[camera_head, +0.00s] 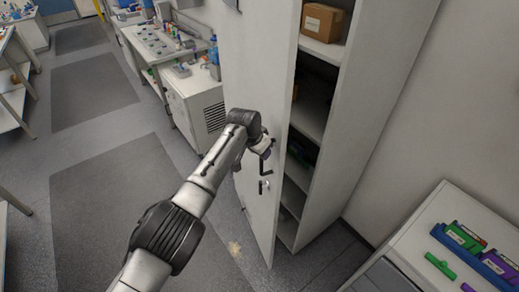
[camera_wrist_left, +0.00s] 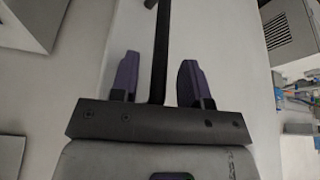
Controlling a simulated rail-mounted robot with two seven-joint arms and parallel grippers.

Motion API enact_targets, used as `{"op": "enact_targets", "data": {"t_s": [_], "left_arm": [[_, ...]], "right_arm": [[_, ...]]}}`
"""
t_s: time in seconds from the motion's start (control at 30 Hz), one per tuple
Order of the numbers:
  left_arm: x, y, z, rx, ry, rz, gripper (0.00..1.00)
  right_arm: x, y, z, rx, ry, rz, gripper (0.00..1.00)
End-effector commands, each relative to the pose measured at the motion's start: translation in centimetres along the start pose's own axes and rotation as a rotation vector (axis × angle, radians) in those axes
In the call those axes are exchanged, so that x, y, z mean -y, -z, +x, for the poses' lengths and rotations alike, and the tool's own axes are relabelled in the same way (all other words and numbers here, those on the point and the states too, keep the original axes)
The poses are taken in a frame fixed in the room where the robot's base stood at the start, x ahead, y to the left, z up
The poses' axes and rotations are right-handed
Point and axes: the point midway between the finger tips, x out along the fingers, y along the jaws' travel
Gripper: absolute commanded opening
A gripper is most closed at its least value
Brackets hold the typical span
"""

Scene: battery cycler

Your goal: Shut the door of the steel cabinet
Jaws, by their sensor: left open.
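The steel cabinet (camera_head: 366,110) is tall and light grey, right of centre in the head view. Its door (camera_head: 258,62) stands open, swung out to the left, with the shelves showing behind its edge. A dark bar handle (camera_head: 266,167) sits on the door; it also shows in the wrist view (camera_wrist_left: 160,50). My left gripper (camera_head: 265,148) is at the handle. In the wrist view its two purple fingers (camera_wrist_left: 158,78) are open, one on each side of the handle bar, with gaps on both sides. My right gripper is not in view.
A cardboard box (camera_head: 322,21) sits on the cabinet's upper shelf. A bench (camera_head: 150,50) and a white vented unit (camera_head: 192,104) stand behind the door to the left. A counter (camera_head: 405,250) with green and purple items is at the lower right. Floor left of my arm is clear.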

Motion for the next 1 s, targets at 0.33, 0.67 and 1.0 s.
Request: {"op": "enact_targets", "data": {"t_s": [0.33,0.67,1.0], "left_arm": [[0.1,0.1,-2.1,-0.003,0.000,0.002,0.42],[0.1,0.0,-7.9,-0.004,0.002,0.002,0.42],[0.0,0.0,-12.7,-0.002,0.001,0.000,0.42]], "right_arm": [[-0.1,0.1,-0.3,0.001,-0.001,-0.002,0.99],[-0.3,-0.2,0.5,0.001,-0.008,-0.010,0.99],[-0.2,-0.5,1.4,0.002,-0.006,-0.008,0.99]]}}
